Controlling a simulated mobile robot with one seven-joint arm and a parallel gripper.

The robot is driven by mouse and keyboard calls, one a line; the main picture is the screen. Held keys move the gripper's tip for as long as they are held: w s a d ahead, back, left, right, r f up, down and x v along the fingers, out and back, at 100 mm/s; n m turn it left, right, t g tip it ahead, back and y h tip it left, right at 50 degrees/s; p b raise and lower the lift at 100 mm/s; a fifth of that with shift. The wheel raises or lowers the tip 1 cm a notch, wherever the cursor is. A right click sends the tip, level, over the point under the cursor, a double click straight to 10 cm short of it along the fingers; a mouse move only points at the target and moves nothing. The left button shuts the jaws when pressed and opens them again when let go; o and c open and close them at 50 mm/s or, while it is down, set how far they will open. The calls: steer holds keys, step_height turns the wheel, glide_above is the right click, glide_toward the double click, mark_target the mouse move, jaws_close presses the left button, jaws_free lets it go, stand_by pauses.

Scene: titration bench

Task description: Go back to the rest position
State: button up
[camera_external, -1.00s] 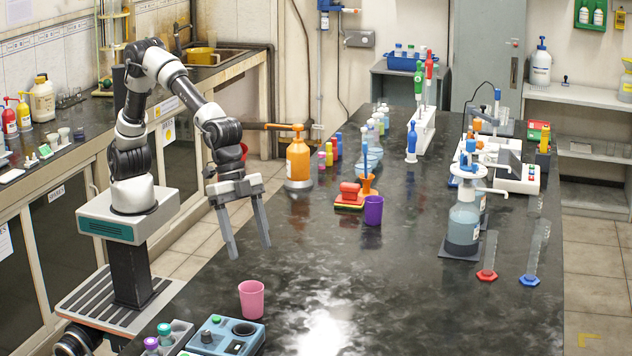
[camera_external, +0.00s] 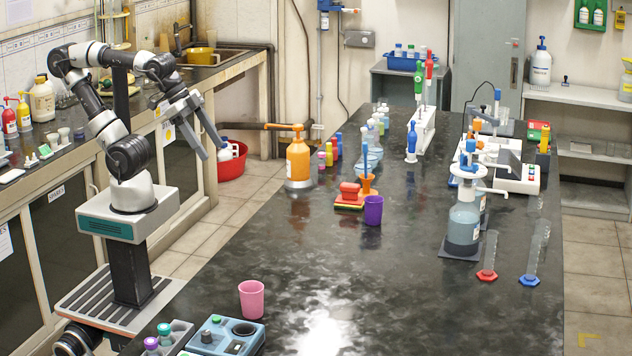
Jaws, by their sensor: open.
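My gripper (camera_external: 214,153) is open, with its two long fingers spread and nothing between them. It hangs in the air over the aisle floor, left of the dark bench (camera_external: 330,255), clear of the bench top. My arm is folded up and back, with its elbow high at the upper left near the side counter.
A pink cup (camera_external: 251,299) stands at the near left of the bench and a purple cup (camera_external: 373,210) farther back. An orange bottle (camera_external: 298,160) stands near the left edge. A red basin (camera_external: 232,160) with a white bottle lies behind my gripper. The bench middle is clear.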

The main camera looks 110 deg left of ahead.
step_height(320, 180, down, 4)
steer(key=s+d+r, duration=0.1)
steer(key=s, duration=0.1)
step_height(320, 180, up, 14)
steer(key=p, duration=1.3)
steer(key=shift+w+d+f+g+h, duration=0.2)
steer(key=shift+w+f+g+h, duration=0.1)
steer(key=shift+h, duration=0.1)
